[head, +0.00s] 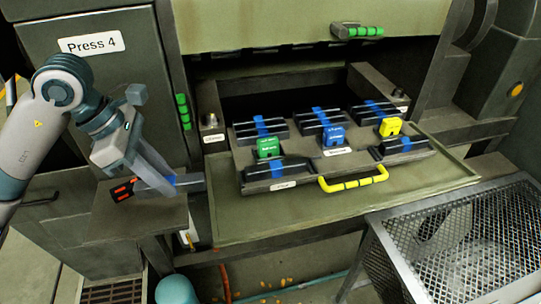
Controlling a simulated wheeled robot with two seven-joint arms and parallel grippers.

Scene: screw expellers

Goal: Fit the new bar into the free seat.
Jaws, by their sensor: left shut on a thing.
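My left gripper (165,178) is shut on a dark bar (191,184) with a blue middle, just above or at the small side shelf; I cannot tell whether it touches the shelf. The bar holder (312,172) sits on the pulled-out press drawer, to the right of the gripper. Its back row carries several dark bars with blue middles. In its front row, one bar (278,171) lies at the left and another (405,145) at the right. The front middle place, behind a white label (337,152), shows no bar and looks free. My right gripper is out of view.
The side shelf (140,216) bears red-marked pieces (122,190). A mesh basket (455,235) stands at the lower right.

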